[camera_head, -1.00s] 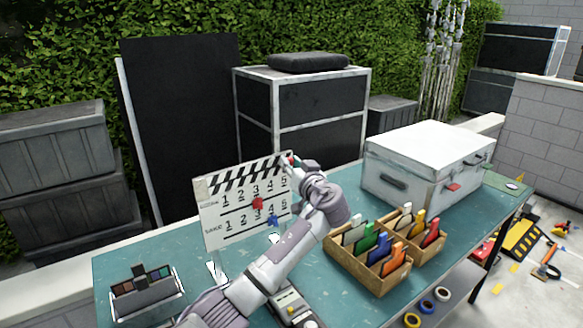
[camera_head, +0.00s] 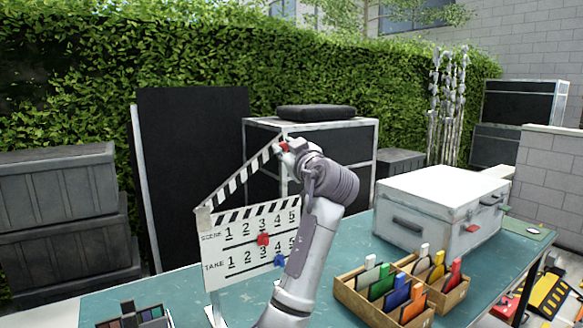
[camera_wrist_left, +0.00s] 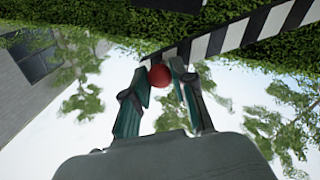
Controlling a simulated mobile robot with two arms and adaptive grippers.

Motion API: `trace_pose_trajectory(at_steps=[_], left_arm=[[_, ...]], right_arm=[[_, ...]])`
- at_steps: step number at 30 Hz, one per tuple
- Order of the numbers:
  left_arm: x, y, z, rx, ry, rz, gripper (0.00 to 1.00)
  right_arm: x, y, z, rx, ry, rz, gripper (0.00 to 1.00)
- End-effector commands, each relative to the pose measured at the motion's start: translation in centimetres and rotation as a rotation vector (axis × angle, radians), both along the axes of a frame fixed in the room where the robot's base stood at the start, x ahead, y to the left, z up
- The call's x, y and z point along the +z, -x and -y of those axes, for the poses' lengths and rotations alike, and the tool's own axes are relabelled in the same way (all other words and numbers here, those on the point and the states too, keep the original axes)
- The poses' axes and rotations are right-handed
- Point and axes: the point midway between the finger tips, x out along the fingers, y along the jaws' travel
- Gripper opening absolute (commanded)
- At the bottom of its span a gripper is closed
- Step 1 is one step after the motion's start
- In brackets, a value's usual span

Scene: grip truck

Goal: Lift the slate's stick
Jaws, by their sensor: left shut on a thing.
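The white slate (camera_head: 250,245) stands upright on the table, with black numbers and a red and a blue marker on its face. Its striped stick (camera_head: 238,180) is tilted up from the hinge at the slate's left corner, leaving a wedge-shaped gap above the board. My left gripper (camera_head: 284,148) is at the raised right end of the stick, shut on the red knob there. In the left wrist view the red knob (camera_wrist_left: 160,75) sits between the two fingers, and the striped stick (camera_wrist_left: 245,32) runs past above them. My right gripper is not in view.
The teal table (camera_head: 350,255) holds a wooden organizer (camera_head: 380,308) with coloured cards, a white-topped metal case (camera_head: 440,190) and a palette box (camera_head: 135,318). Black crates and a dark panel (camera_head: 195,180) stand behind. Air above the slate is clear.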

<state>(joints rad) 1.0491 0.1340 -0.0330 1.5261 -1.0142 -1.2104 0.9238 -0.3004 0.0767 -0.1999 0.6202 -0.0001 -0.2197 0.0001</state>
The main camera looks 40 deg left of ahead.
Motion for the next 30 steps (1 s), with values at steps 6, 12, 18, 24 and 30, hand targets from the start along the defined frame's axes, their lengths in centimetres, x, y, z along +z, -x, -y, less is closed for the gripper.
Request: trace_pose_trajectory(at_steps=[6,12,18,24,30], left_arm=[[0.6,0.37,-0.15,0.001,0.009,0.026,0.0],[0.68,0.39,-0.17,0.001,0.01,0.027,0.0],[0.66,0.38,-0.16,0.001,0.01,0.027,0.35],[0.63,0.37,-0.16,0.001,0.009,0.026,0.51],[0.59,0.39,-0.09,0.0,0.01,0.026,0.51]], right_arm=[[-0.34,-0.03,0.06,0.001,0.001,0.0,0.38],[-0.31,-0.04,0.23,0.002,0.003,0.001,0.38],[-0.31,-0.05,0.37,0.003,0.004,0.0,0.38],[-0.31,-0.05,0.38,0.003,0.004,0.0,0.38],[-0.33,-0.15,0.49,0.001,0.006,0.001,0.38]])
